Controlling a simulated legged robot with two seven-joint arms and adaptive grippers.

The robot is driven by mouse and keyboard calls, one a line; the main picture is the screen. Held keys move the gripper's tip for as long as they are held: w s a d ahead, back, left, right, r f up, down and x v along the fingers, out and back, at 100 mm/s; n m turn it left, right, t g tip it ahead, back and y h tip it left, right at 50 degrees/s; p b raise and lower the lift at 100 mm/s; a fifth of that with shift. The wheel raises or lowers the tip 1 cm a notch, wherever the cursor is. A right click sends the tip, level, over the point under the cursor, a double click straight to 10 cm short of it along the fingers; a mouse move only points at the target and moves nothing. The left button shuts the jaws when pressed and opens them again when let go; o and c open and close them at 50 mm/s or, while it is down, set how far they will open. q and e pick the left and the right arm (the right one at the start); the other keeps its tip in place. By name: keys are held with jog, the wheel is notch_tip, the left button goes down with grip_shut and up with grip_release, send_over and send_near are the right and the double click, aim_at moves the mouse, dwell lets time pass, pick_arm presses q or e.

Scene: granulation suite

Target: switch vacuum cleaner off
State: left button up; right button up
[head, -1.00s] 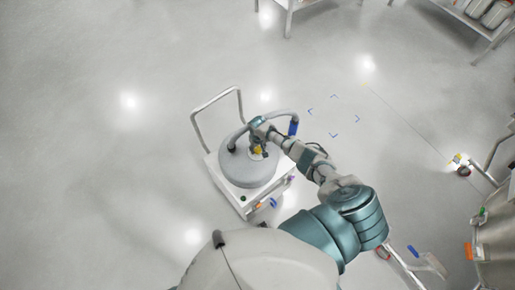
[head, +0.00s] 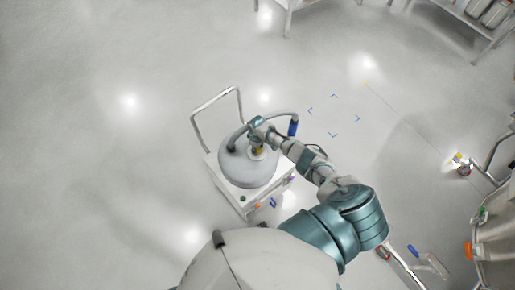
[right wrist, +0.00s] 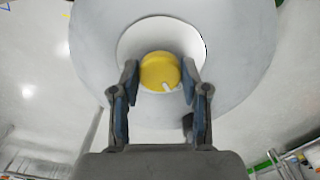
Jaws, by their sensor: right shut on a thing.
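The vacuum cleaner (head: 240,177) is a grey round drum on a white wheeled base with a metal push handle and a grey hose. A yellow round knob (right wrist: 160,71) with a white mark sits in a white disc on top of the drum. The white mark points to the lower right in the right wrist view. My right gripper (head: 258,145) is over the drum's top, and in the right wrist view its two fingers (right wrist: 158,82) are shut on the knob's sides. My left gripper is not in view.
Blue corner marks (head: 333,115) lie on open floor right of the vacuum cleaner. A metal vessel (head: 494,236) stands at the right edge. Metal tables stand at the top. The floor at left is clear.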

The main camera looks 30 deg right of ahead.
jog(key=shift+w+r, duration=0.2)
jog(key=shift+w, duration=0.2)
jog(key=o, duration=1)
jog(key=shift+o, duration=0.7)
jog(key=shift+s+f, duration=0.1)
jog(key=shift+f, duration=0.1)
notch_tip(320, 180, up, 12)
